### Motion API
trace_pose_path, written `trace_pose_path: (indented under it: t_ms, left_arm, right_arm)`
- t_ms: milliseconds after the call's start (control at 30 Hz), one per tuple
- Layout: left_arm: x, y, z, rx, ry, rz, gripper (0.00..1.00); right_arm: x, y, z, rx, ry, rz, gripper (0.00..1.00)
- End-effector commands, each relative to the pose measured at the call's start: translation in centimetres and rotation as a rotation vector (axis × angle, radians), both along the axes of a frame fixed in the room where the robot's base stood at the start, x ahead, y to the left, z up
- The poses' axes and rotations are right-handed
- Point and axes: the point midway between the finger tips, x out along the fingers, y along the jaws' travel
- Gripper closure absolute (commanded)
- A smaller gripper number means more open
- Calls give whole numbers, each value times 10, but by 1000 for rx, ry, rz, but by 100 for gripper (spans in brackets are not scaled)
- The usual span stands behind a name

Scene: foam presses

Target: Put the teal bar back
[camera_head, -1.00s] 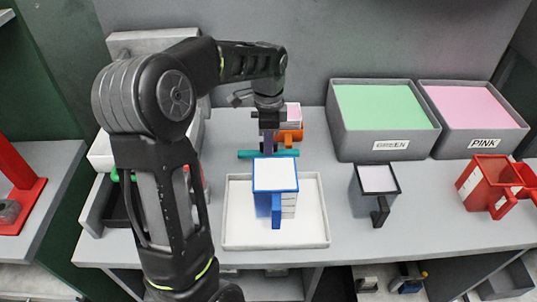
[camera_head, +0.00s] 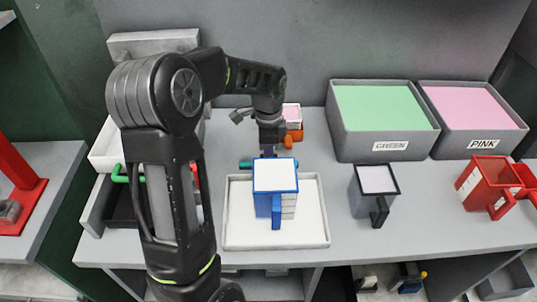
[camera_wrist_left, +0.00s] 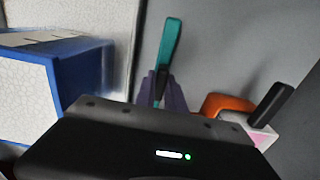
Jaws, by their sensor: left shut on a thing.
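In the left wrist view the teal bar (camera_wrist_left: 168,45) rises from between the purple fingers. My left gripper (camera_head: 267,150) is shut on the bar, just behind the blue press (camera_head: 274,175). The fingers also show in the left wrist view (camera_wrist_left: 161,88). The blue press has a white top and stands in a white tray (camera_head: 236,225). My right gripper is not in view.
An orange press (camera_head: 297,133) with a pink block stands right behind the left gripper. GREEN (camera_head: 390,146) and PINK (camera_head: 484,143) bins stand at the back right. A dark grey press (camera_head: 376,183) and a red press (camera_head: 486,187) stand on the right. Bench between tray and grey press is clear.

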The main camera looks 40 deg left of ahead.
Motion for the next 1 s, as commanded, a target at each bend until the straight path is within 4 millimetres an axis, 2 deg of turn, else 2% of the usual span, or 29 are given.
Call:
trace_pose_path:
  t_ms: [67,100,367,600,767,867,1000]
  left_arm:
    - [0,0,-3,0,0,0,100]
    - [0,0,-3,0,0,0,84]
    - [0,0,-3,-1,1,0,64]
    - [0,0,-2,0,0,0,64]
    - [1,0,6,1,-3,0,64]
    - [1,0,18,1,-3,0,64]
    - [1,0,44,2,-4,0,64]
  right_arm:
    - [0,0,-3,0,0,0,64]
    - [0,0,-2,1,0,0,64]
    - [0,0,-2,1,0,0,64]
    - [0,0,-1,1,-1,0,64]
    - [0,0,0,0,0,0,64]
    - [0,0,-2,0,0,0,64]
    - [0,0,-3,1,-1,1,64]
